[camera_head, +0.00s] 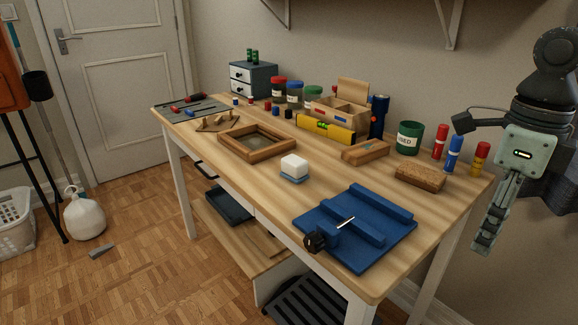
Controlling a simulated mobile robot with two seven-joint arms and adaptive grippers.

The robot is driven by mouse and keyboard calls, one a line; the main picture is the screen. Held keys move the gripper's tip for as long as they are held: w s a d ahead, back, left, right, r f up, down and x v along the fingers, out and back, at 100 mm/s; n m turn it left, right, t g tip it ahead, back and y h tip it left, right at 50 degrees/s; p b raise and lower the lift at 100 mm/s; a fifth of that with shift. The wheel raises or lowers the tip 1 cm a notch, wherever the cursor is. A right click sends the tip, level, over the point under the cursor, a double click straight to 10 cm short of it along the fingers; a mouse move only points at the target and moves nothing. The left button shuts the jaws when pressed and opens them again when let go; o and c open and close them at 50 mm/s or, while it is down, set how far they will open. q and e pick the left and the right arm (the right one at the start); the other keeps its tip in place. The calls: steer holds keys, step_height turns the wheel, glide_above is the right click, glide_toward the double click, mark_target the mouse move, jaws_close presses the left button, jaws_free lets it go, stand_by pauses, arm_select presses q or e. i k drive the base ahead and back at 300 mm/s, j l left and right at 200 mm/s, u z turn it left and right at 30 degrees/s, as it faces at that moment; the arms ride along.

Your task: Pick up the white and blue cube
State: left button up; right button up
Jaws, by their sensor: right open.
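The white and blue cube (294,167) sits on the wooden desk near its front edge, white on top with a blue layer at the bottom. It stands free, with nothing touching its sides. My right gripper (483,243) hangs at the far right, beyond the desk's right end, pointing down, well apart from the cube. It is empty. My left gripper is not in view.
A blue vise-like jig (372,219) lies right of the cube, a wooden frame (231,147) to its left. A yellow level (325,129), wooden blocks, a green cup (409,137) and several cans stand behind. Bare desk surrounds the cube.

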mark_target(294, 169)
steer(key=i+j, duration=0.55)
steer(key=j, duration=0.15)
steer(key=i+j, duration=0.5)
steer(key=j, duration=0.2)
